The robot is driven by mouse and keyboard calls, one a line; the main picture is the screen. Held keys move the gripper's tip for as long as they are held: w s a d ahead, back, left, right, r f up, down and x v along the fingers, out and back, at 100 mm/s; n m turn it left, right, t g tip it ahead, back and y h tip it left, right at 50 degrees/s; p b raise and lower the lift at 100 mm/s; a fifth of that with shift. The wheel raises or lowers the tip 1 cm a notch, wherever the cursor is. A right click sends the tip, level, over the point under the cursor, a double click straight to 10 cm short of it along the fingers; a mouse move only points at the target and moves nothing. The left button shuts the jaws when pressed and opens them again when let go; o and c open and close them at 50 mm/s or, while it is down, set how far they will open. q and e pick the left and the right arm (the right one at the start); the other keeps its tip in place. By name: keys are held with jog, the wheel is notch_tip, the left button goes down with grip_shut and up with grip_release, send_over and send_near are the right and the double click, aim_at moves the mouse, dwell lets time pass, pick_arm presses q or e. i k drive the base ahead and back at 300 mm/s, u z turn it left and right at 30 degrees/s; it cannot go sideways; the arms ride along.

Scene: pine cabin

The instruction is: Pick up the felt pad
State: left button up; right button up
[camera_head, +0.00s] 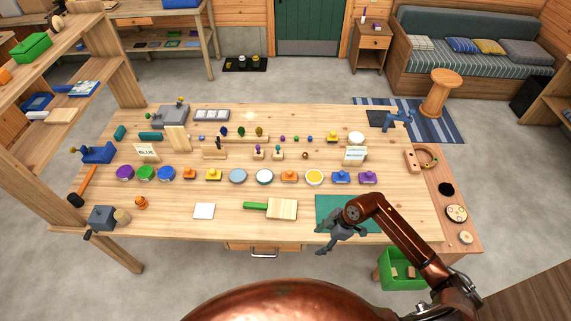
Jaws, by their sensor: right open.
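My right gripper (327,243) is open and empty. It hangs over the front edge of a flat teal-green mat (336,203) at the front right of the workbench, and part of the mat is hidden by my gripper and arm. A small flat white square (204,211) lies at the front of the bench, well left of my gripper. A dark flat square (377,119) lies at the back right. I cannot tell which of these flat pieces is the felt pad. My left gripper is out of view.
A wooden board with a green handle (282,208) lies left of the mat. A row of coloured discs and knobs (238,176) crosses the workbench (180,228). A green bin (404,282) stands below the right front. Bare wood surrounds the white square.

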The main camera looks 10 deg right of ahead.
aim_at(289, 176)
jog(key=i, duration=1.2)
